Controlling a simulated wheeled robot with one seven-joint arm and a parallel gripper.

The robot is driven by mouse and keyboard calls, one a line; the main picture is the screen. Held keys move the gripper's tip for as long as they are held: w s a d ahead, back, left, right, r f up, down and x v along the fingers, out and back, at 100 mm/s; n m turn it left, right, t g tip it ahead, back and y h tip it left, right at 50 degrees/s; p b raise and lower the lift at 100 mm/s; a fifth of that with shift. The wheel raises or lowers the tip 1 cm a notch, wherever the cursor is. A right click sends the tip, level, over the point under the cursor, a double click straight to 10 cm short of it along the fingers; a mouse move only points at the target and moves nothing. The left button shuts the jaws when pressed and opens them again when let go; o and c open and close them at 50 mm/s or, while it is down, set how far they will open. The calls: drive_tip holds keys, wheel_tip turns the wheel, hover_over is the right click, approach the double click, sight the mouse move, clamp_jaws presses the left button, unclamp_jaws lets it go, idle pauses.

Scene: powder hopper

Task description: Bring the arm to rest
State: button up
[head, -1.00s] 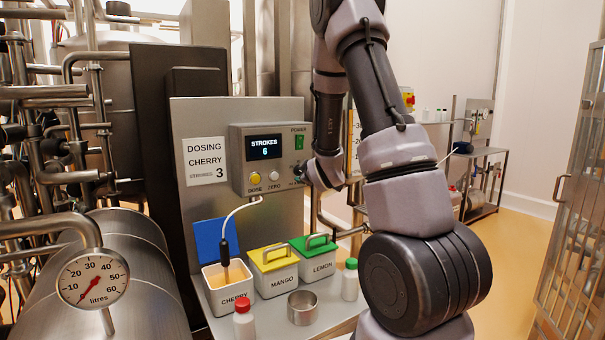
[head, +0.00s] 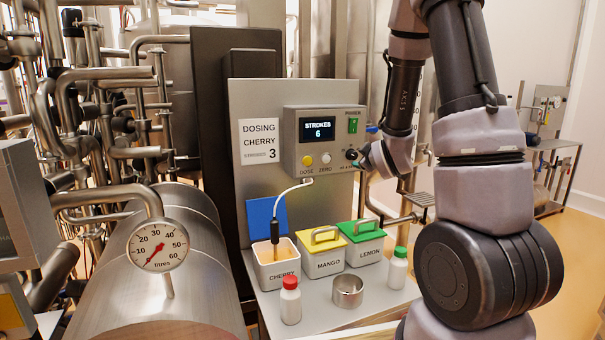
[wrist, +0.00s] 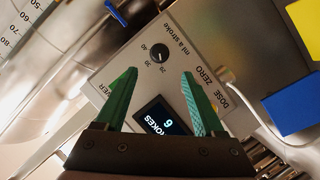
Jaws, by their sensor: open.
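My gripper (wrist: 160,88) shows in the wrist view with its two green fingers spread and nothing between them. It faces the dosing panel; the round knob (wrist: 159,53) and the strokes display (wrist: 162,118) lie beyond the fingers. In the head view my arm (head: 470,140) stands on the right, bent, with a grey link close to the right side of the control box (head: 292,143). I cannot tell whether anything touches the box.
The display (head: 318,130) reads 6. Below stand the open cherry tub (head: 280,278) with a dip tube in it, the lidded mango (head: 328,265) and lemon (head: 368,254) tubs, a steel cup (head: 347,291) and two bottles. Pipes and a tank with a gauge (head: 157,246) fill the left.

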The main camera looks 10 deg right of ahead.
drive_tip(key=s+a+r+m+g, duration=0.3)
drive_tip(key=s+r+m+g, duration=0.1)
drive_tip(key=s+r+m, duration=0.4)
drive_tip(key=s+a+r+m+g+y, duration=0.1)
drive_tip(key=s+a+r, duration=0.1)
drive_tip(key=s, duration=0.5)
drive_tip(key=s+a+r+m+g+y, duration=0.1)
drive_tip(key=s+a+m, duration=0.1)
drive_tip(key=s, duration=0.5)
drive_tip(key=s+a+r+m+g+y, duration=0.1)
drive_tip(key=s+a+r+g, duration=0.1)
drive_tip(key=s, duration=0.5)
drive_tip(key=shift+a+r+y, duration=0.3)
drive_tip(key=shift+a, duration=0.2)
drive_tip(key=shift+w, duration=0.1)
